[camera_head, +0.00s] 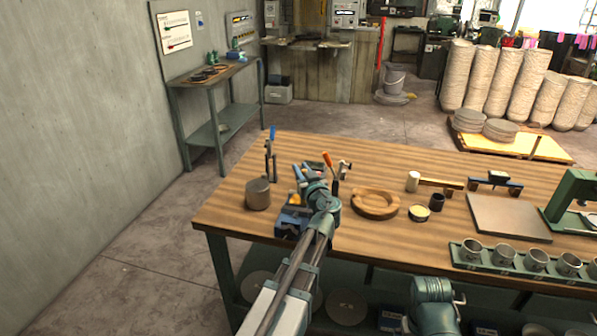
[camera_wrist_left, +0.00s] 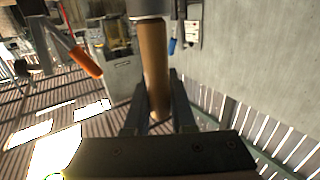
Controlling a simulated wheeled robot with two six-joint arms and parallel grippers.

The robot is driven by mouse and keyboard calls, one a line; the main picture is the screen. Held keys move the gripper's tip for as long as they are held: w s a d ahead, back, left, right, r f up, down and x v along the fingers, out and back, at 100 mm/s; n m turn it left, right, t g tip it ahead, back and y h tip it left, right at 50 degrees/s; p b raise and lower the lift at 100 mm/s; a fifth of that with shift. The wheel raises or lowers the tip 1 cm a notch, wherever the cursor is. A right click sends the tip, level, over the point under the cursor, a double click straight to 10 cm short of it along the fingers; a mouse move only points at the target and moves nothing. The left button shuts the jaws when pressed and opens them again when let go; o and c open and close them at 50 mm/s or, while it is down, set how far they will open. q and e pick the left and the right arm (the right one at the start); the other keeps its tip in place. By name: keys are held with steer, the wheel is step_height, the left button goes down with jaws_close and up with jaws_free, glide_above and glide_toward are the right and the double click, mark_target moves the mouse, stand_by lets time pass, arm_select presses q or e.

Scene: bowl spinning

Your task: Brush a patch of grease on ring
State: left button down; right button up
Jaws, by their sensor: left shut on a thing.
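A round wooden ring (camera_head: 375,192) lies flat on the wooden workbench (camera_head: 225,217), right of my left arm. A small open tin with pale yellow contents (camera_head: 419,212), perhaps grease, stands right of the ring. My left gripper (camera_head: 308,178) is at the left part of the bench, left of the ring and apart from it. In the left wrist view it is shut on an upright wooden handle (camera_wrist_left: 154,65), seemingly a brush. The handle's far end meets a grey metal part; bristles cannot be made out. My right gripper is not seen.
A grey cylinder (camera_head: 258,194) and a blue-handled upright tool (camera_head: 271,145) stand left of my gripper. An orange-handled lever (camera_head: 328,160) rises close behind it.

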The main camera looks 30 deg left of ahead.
arm_select(q)
step_height(320, 180, up, 8)
steer(key=w+p, duration=0.1)
steer(key=p, duration=0.6)
stand_by(0.5)
